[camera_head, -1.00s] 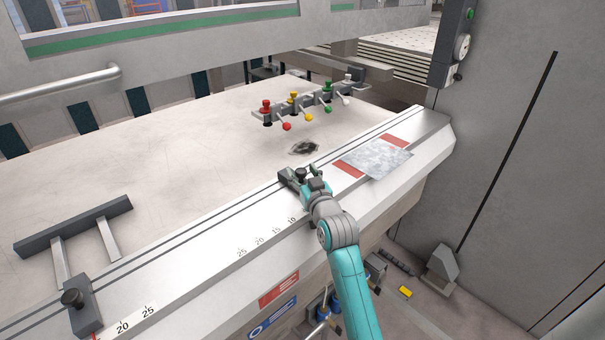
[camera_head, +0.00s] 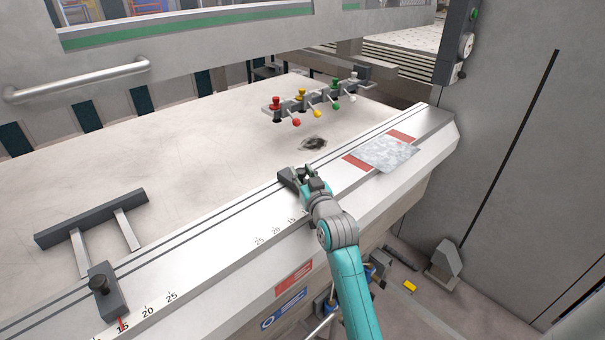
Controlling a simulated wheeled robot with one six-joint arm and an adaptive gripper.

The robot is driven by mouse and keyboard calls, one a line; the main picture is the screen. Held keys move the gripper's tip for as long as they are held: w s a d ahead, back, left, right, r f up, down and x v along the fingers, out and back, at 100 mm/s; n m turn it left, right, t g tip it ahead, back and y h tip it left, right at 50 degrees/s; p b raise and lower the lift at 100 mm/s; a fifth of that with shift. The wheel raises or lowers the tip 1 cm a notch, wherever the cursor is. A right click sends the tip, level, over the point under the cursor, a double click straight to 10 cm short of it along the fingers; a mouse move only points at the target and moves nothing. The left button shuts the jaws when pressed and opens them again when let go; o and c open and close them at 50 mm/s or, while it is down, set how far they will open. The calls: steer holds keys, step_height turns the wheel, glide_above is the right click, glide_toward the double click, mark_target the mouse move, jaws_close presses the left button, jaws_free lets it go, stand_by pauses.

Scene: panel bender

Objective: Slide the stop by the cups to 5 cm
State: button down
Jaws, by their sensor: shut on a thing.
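The stop by the colour-knobbed row is a dark block (camera_head: 288,176) on the front rail, half hidden by my gripper. My gripper (camera_head: 305,175) is shut on it, near its round knob. My arm hides the low end of its scale (camera_head: 276,230); 15, 20 and 25 show to the left of my arm. The stop's pointer is hidden, so its reading cannot be told. A row of red, yellow, green and white knobs (camera_head: 318,98) stands behind on the table. I cannot make out any cups for certain.
A second stop (camera_head: 105,290) with two rods and a dark bar (camera_head: 92,218) is at the left, its red pointer near 15. A grey sheet (camera_head: 385,152) lies over red pads at the right. A dark patch (camera_head: 313,144) is on the table. The rail between the stops is clear.

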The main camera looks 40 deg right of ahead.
steer(key=c, duration=0.8)
jaws_free()
steer(key=v, duration=1.2)
steer(key=s+a+f+n+g+y, duration=0.1)
steer(key=s+a+f+y, duration=0.2)
steer(key=s+a+f, duration=1.2)
steer(key=s+a+n+y, duration=0.1)
steer(key=s+a, duration=0.1)
steer(key=s, duration=0.5)
steer(key=s+a+r+n+y, duration=0.1)
steer(key=s+a, duration=0.1)
steer(key=s, duration=0.6)
steer(key=s+a+r+n+g+y, duration=0.1)
steer(key=s+a, duration=0.2)
steer(key=s, duration=0.5)
